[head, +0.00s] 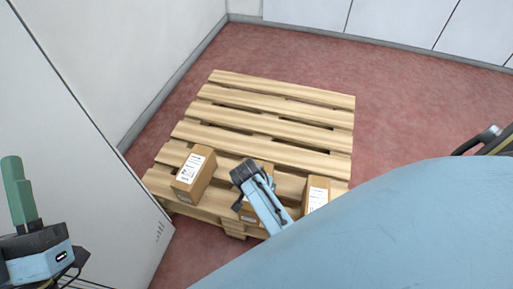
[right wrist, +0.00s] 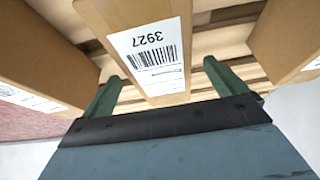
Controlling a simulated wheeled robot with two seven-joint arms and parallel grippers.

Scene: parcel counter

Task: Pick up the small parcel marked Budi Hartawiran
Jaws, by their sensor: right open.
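Three small brown parcels with white labels lie on a pallet: a left one (head: 194,174), a middle one (head: 248,214) and a right one (head: 316,195). My right gripper (head: 243,173) is over the middle parcel and hides much of it. In the right wrist view the open green fingers (right wrist: 162,72) are on either side of the near end of a parcel (right wrist: 106,18), whose upside-down label (right wrist: 152,55) shows 3927 and a barcode. The name there is too small to read. My left gripper (head: 14,162) is at the left edge, away from the parcels; its opening is unclear.
The wooden pallet (head: 280,108) stands on a red floor (head: 400,110), its far slats bare. Parts of neighbouring parcels show at the left (right wrist: 35,55) and right (right wrist: 283,40) in the right wrist view. A grey-white panel (head: 60,130) stands close at the left.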

